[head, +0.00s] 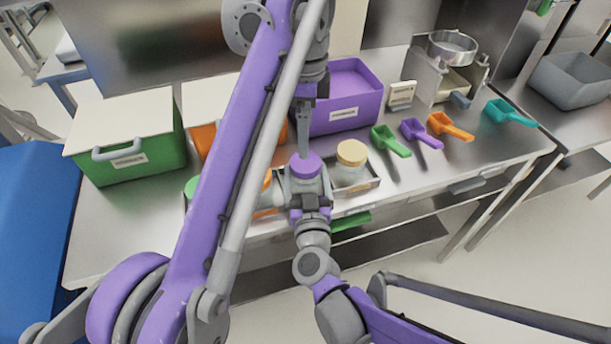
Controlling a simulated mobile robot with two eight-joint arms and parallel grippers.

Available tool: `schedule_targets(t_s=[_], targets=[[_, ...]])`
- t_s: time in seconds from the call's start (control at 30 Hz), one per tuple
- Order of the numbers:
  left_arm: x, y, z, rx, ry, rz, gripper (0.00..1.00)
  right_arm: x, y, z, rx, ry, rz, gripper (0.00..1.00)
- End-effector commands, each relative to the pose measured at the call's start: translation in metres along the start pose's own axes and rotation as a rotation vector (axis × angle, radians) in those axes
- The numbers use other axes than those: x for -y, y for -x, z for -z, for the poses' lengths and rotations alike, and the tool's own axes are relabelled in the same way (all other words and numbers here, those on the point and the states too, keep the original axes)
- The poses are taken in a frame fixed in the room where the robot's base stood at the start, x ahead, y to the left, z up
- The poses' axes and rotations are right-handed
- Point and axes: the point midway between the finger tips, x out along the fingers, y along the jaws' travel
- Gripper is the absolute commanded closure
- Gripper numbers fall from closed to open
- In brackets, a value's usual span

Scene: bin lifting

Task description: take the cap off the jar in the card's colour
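A jar with a purple cap (306,163) stands in the row of jars in a metal tray (362,188). My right gripper (306,187) reaches it from the front, its fingers around the jar body below the cap. My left gripper (303,147) points straight down over the purple cap, its fingertips at or just above it; its finger gap is seen edge-on. A jar with a cream cap (351,153) stands to the right. Jars with an orange cap (267,179) and a green cap (192,187) are partly hidden by my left arm. A small cream card (401,94) stands behind; its print is unreadable.
Behind are a green bin (130,160) with a white lid, an orange bin (203,138) and an open purple bin (352,95). Green (390,141), purple (421,133), orange (449,126) and teal (508,112) scoops lie right. A sieve (452,46) stands at the back.

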Motion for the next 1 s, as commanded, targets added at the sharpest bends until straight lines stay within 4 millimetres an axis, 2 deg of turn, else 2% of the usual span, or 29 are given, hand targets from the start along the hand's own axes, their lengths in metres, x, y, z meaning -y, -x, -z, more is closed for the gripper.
schedule_targets(t_s=[0.03, 0.07, 0.43, 0.63, 0.73, 0.87, 1.0], targets=[[0.0000, 0.0000, 0.0000, 0.000, 0.000, 0.000, 0.00, 0.0000, 0.0001, 0.0000, 0.000, 0.000, 0.000, 0.27], [0.0000, 0.0000, 0.0000, 0.000, 0.000, 0.000, 0.00, 0.0001, 0.0002, 0.0000, 0.000, 0.000, 0.000, 0.32], [0.0000, 0.0000, 0.0000, 0.000, 0.000, 0.000, 0.00, 0.0000, 0.0003, -0.0001, 0.000, 0.000, 0.000, 0.99], [-0.0003, 0.0003, 0.0003, 0.001, 0.015, 0.001, 0.00, 0.0000, 0.0004, -0.0001, 0.000, 0.000, 0.000, 1.00], [-0.0015, 0.0015, 0.0012, 0.008, 0.080, 0.008, 0.00, 0.0000, 0.0004, -0.0001, 0.000, 0.000, 0.000, 1.00], [-0.0048, 0.0049, 0.0033, 0.020, 0.267, 0.027, 0.00, 0.0000, 0.0004, -0.0001, 0.000, 0.000, 0.000, 1.00], [-0.0088, 0.0098, 0.0066, 0.032, 0.546, 0.063, 0.00, 0.0000, 0.0004, -0.0002, 0.000, 0.000, 0.000, 1.00]])
